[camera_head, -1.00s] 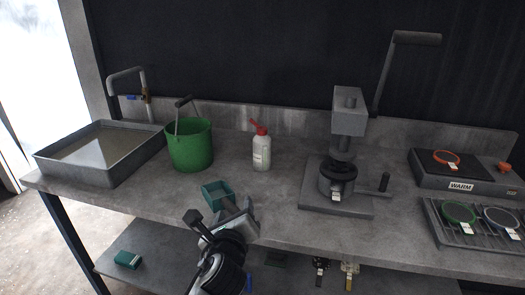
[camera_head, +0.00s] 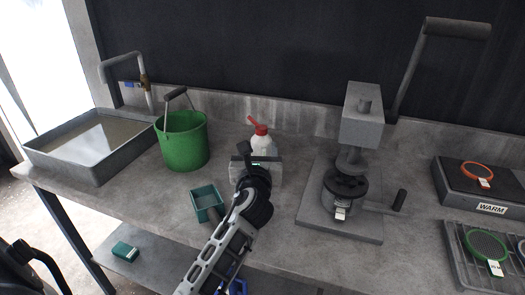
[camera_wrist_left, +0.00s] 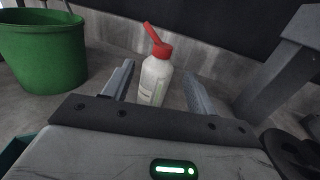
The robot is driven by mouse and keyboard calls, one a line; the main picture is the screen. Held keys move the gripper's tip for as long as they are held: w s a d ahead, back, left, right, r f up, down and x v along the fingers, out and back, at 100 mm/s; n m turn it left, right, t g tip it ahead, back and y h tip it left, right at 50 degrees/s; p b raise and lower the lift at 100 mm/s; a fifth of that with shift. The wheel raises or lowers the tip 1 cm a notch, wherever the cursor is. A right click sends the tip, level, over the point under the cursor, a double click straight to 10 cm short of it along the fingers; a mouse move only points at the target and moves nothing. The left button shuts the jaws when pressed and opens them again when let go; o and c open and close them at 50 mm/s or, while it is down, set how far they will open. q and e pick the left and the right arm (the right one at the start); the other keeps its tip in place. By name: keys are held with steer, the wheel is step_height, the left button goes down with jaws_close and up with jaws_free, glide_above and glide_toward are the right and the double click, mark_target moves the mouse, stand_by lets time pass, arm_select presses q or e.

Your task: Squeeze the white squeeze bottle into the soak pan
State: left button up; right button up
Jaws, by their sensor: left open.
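The white squeeze bottle (camera_head: 264,143) with a red cap and spout stands upright on the bench. In the left wrist view the bottle (camera_wrist_left: 154,82) stands between the two finger lines, with a gap on each side. My left gripper (camera_head: 257,165) is open at the bottle's near side and hides its lower part in the head view. The soak pan (camera_head: 97,173), a grey rectangular pan holding liquid, sits at the left end of the bench under a bent tap. My right gripper is not in view.
A green bucket (camera_head: 182,146) stands between pan and bottle. A small teal tray (camera_head: 207,203) lies left of my left arm. A grey press (camera_head: 361,130) with a long lever stands to the right. A warming plate (camera_head: 480,185) and rack (camera_head: 459,262) are at far right.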

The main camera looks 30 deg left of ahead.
mark_target(261, 136)
arm_select(q)
steer(key=x, duration=1)
steer(key=shift+d+f+b, duration=0.2)
steer(key=shift+b, duration=0.15)
jaws_close()
